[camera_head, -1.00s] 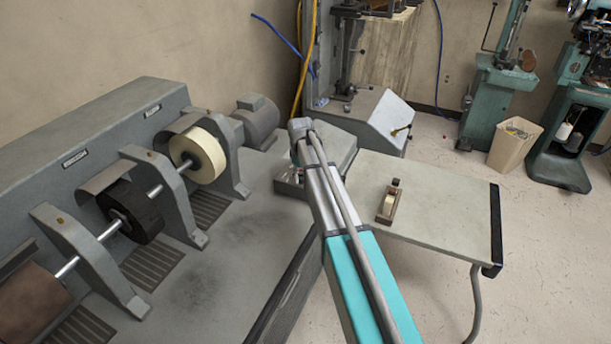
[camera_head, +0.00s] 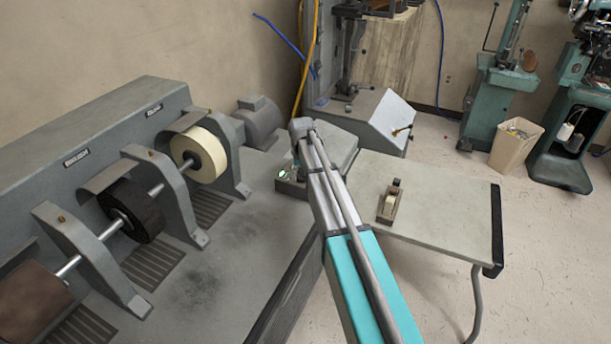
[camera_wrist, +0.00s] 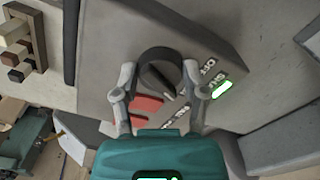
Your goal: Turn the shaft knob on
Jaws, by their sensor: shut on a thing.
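The shaft knob (camera_wrist: 160,72) is a dark round knob on a grey control panel (camera_wrist: 105,45) in the wrist view. My gripper (camera_wrist: 158,78) has one finger on each side of the knob and is shut on it. A green light (camera_wrist: 222,89) glows on the panel beside white lettering. Red parts (camera_wrist: 146,104) show just below the knob, partly behind the gripper. In the head view the grey control box (camera_head: 290,187) sits at the end of the machine with a small green glow (camera_head: 283,174). My arm hides the knob and gripper there.
The finishing machine has a black wheel (camera_head: 136,210) and a cream wheel (camera_head: 203,154) on its shaft at left. A grey side table (camera_head: 450,215) with a small wooden tool (camera_head: 389,203) stands right of my arm. Open floor lies beyond it.

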